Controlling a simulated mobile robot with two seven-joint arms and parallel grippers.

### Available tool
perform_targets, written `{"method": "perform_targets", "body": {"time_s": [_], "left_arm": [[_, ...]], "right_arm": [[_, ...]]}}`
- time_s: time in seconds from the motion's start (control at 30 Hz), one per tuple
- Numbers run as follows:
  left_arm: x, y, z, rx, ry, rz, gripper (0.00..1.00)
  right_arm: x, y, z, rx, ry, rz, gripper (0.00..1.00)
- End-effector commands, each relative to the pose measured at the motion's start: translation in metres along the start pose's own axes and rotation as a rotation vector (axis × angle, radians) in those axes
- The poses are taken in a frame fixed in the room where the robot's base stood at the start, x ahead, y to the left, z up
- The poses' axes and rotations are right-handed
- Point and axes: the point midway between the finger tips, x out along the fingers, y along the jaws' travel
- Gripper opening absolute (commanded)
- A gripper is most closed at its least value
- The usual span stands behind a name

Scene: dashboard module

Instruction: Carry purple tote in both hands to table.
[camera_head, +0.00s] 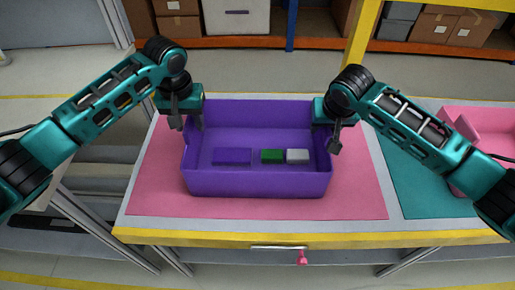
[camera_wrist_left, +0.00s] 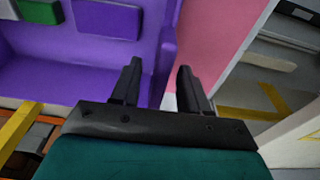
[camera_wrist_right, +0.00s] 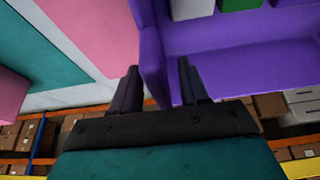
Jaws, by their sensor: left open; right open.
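The purple tote (camera_head: 257,184) sits upright on a pink mat on the table. Inside it lie a flat purple block (camera_head: 232,156), a green block (camera_head: 272,156) and a light grey block (camera_head: 297,155). My left gripper (camera_head: 187,124) is open at the tote's left wall. In the left wrist view that wall (camera_wrist_left: 164,55) shows between the open fingers (camera_wrist_left: 158,88). My right gripper (camera_head: 328,138) is open at the right wall. In the right wrist view the wall (camera_wrist_right: 150,55) shows between its open fingers (camera_wrist_right: 157,88). Whether any finger touches the tote cannot be told.
The pink mat (camera_head: 350,200) is clear around the tote. A pink container (camera_head: 480,125) stands on a teal mat (camera_head: 415,190) at the right, partly behind my right arm. The table's yellow front edge (camera_head: 300,240) is near. Shelves with cardboard boxes (camera_head: 440,27) stand behind.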

Motion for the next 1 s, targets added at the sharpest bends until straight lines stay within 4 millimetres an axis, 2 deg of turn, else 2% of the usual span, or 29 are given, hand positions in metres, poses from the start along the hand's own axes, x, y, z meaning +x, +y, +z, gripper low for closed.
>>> {"method": "perform_targets", "body": {"time_s": [0.1,0.57,1.0], "left_arm": [[0.0000,0.0002,0.0001,0.000,0.000,0.000,0.44],[-0.0003,0.0001,0.0001,0.000,0.000,0.000,0.00],[-0.0004,-0.0001,0.0000,0.000,0.000,0.000,0.00]], "right_arm": [[-0.0002,-0.0002,0.0000,0.000,0.000,0.000,0.44],[-0.0006,-0.0001,-0.0002,0.000,0.000,0.000,0.00],[-0.0007,0.0000,-0.0003,0.001,0.001,0.000,0.00]]}}
